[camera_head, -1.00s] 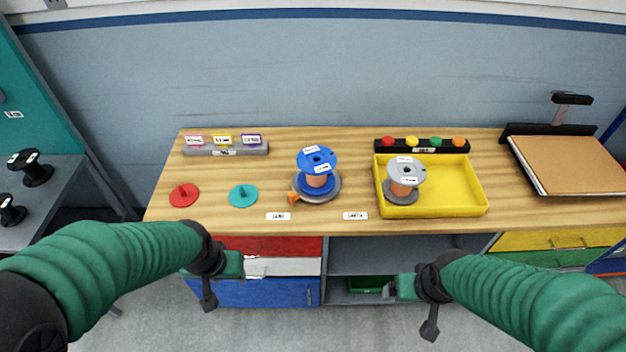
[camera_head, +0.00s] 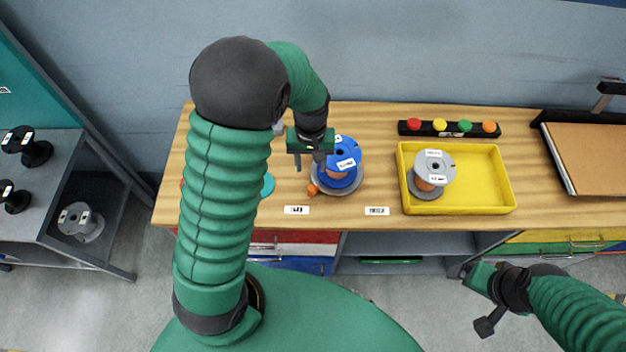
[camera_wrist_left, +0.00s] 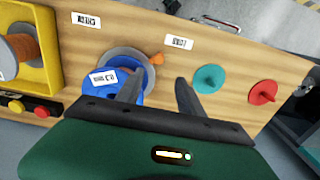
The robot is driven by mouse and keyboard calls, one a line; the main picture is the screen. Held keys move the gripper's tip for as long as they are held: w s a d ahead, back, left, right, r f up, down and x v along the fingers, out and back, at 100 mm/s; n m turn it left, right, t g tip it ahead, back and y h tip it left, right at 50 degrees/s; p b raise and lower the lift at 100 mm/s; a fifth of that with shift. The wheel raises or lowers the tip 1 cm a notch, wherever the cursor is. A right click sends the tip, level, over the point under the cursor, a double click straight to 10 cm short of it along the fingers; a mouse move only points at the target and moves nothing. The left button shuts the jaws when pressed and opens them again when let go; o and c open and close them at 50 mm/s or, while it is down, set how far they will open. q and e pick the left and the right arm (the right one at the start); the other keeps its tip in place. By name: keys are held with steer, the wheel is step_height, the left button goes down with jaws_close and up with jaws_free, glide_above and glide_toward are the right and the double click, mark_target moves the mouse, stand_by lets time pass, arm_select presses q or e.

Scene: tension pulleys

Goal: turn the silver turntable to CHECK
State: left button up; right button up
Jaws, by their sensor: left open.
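The silver turntable (camera_head: 353,186) lies on the wooden bench with a blue spool (camera_head: 343,160) on it. Its orange pointer (camera_head: 313,190) is at the front left, towards the left label (camera_head: 297,210), which seems to read LOAD. The CHECK label (camera_head: 377,211) is to the right. My left gripper (camera_head: 309,164) is open and empty, just left of the spool. In the left wrist view, its fingers (camera_wrist_left: 158,92) are apart, one overlapping the spool's edge, with the pointer (camera_wrist_left: 156,59) beyond them; contact is unclear. My right gripper (camera_head: 467,272) is in front of the bench.
A yellow tray (camera_head: 507,208) holding a grey spool (camera_head: 433,167) stands right of the turntable. A teal disc (camera_wrist_left: 209,78) and a red disc (camera_wrist_left: 263,92) lie on the other side. A black bar with coloured buttons (camera_head: 450,128) is behind the tray.

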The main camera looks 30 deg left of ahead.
arm_select(q)
glide_above(311, 188)
steer(key=d, duration=0.2)
step_height(311, 188, down, 7)
steer(key=a+f, duration=0.1)
steer(key=f, duration=0.1)
steer(key=a+f, duration=0.1)
steer(key=f, duration=0.1)
steer(key=a+f, duration=0.1)
steer(key=shift+f, duration=0.4)
steer(key=shift+d+r, duration=0.15)
steer(key=shift+d, duration=0.35)
steer(key=shift+w+d+r, duration=0.1)
steer(key=shift+d, duration=0.35)
steer(key=c, duration=0.5)
steer(key=shift+c, duration=1.1)
steer(key=shift+a, duration=0.15)
steer(key=shift+c, duration=1.1)
steer(key=shift+a, duration=0.45)
jaws_close()
steer(key=shift+d, duration=0.35)
arm_select(e)
steer(key=shift+w+d+f, duration=0.1)
steer(key=shift+w+d, duration=0.1)
steer(key=shift+d, duration=0.5)
arm_select(q)
steer(key=shift+a, duration=0.15)
arm_select(e)
steer(key=shift+a, duration=0.2)
